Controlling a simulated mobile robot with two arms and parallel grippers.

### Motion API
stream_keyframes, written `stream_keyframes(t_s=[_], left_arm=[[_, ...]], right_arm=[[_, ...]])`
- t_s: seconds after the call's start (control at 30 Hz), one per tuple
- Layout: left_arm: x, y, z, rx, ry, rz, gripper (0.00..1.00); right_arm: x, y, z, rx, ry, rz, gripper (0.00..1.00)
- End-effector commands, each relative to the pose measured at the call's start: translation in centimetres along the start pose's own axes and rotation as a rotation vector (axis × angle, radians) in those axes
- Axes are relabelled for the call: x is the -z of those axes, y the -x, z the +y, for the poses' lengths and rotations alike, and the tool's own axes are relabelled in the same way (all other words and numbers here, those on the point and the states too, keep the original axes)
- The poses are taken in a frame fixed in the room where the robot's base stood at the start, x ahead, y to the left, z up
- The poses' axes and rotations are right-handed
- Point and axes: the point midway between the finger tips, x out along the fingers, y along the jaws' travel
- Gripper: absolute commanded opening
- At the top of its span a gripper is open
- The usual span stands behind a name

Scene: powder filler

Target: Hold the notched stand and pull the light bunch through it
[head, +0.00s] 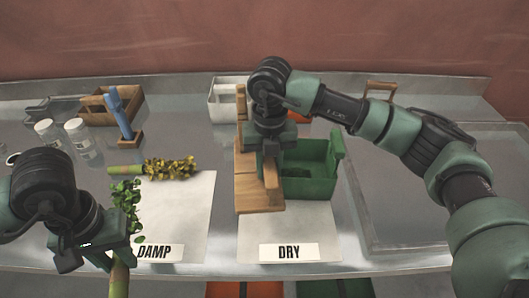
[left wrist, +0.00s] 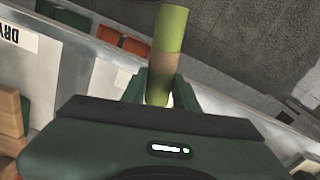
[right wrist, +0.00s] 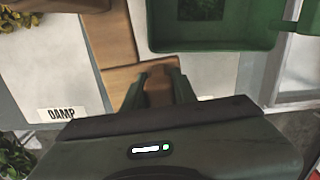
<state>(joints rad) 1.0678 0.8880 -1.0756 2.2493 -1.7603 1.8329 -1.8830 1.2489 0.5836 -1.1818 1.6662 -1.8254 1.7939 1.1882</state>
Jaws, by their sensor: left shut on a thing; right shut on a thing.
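The wooden notched stand (head: 246,190) stands on and beside the DRY mat, next to the green box; its notch is hidden. My right gripper (head: 272,165) is shut on its upright board, which also shows between the fingers in the right wrist view (right wrist: 158,88). My left gripper (head: 112,250) is shut on the stem of a green-leaved bunch (head: 127,205) at the front left, apart from the stand. The stem shows between the fingers in the left wrist view (left wrist: 168,55). A bunch with yellowish leaves (head: 170,168) lies at the back of the DAMP mat (head: 185,215).
A green box (head: 310,180) stands right of the stand, on the back of the DRY mat (head: 310,230). Jars (head: 78,135), a blue tool in a wooden holder (head: 122,115) and a wooden tray are at the back left. A clear tray lies right.

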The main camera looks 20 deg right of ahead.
Motion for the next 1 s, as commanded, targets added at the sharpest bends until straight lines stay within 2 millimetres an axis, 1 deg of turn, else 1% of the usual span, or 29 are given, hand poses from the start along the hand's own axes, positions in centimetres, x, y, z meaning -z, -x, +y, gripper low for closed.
stream_keyframes(t_s=[0.13, 0.2, 0.57, 0.6, 0.8, 0.9, 1.0], left_arm=[[0.0, 0.6, 0.0, 0.000, 0.000, 0.000, 0.00], [0.0, 0.2, 0.0, 0.000, 0.000, 0.000, 0.00], [0.0, -0.3, 0.0, 0.000, 0.000, 0.000, 0.00], [0.0, -0.6, 0.0, 0.000, 0.000, 0.000, 0.00], [0.0, -1.0, 0.0, 0.000, 0.000, 0.000, 0.00], [0.0, -1.3, 0.0, 0.000, 0.000, 0.000, 0.00], [0.0, -1.4, 0.0, 0.000, 0.000, 0.000, 0.00]], right_arm=[[0.5, -0.4, -0.5, -0.001, -0.016, 0.002, 0.00], [0.4, -1.1, -0.4, -0.001, -0.017, 0.002, 0.00], [0.3, -3.5, -0.3, -0.001, -0.022, 0.003, 0.00], [0.3, -4.3, -0.3, -0.001, -0.023, 0.004, 0.00], [0.3, -6.4, -0.3, -0.002, -0.027, 0.003, 0.00], [0.4, -7.9, -0.3, -0.001, -0.028, 0.003, 0.00], [0.4, -8.6, -0.3, -0.001, -0.029, 0.001, 0.00]])
